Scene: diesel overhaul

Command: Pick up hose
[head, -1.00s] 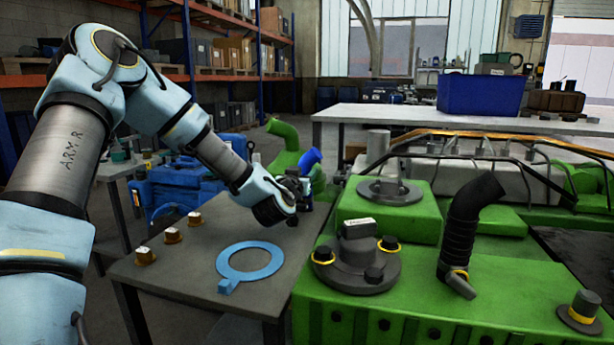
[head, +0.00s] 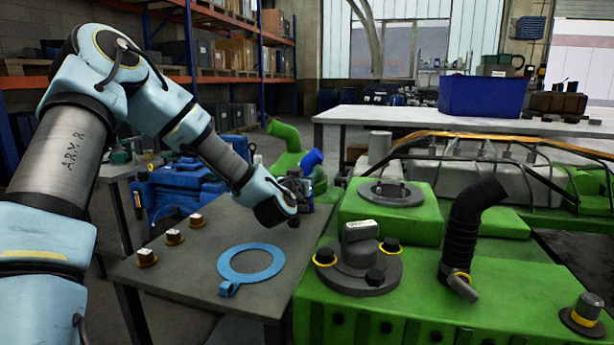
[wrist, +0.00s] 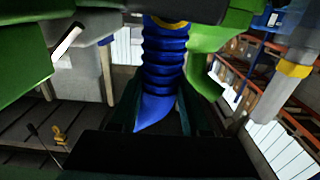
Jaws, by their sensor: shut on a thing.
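A blue ribbed hose (wrist: 163,70) stands between the two dark fingers of my gripper (wrist: 158,108) in the wrist view. The fingers are shut on it, one on each side. A yellow ring shows at the hose's upper end in that view. In the head view the hose's blue end (head: 312,158) shows just beyond my gripper (head: 305,190), past the far end of the grey table; its lower part is mostly hidden. A separate black ribbed hose (head: 469,228) stands on the green engine block at the right.
The grey table (head: 190,270) holds a blue ring gasket (head: 229,274) and three small capped fittings (head: 173,236). The green engine block (head: 370,310) stands close on the right, with a bolted flange (head: 360,270). A green curved pipe (head: 284,133) rises behind the hose.

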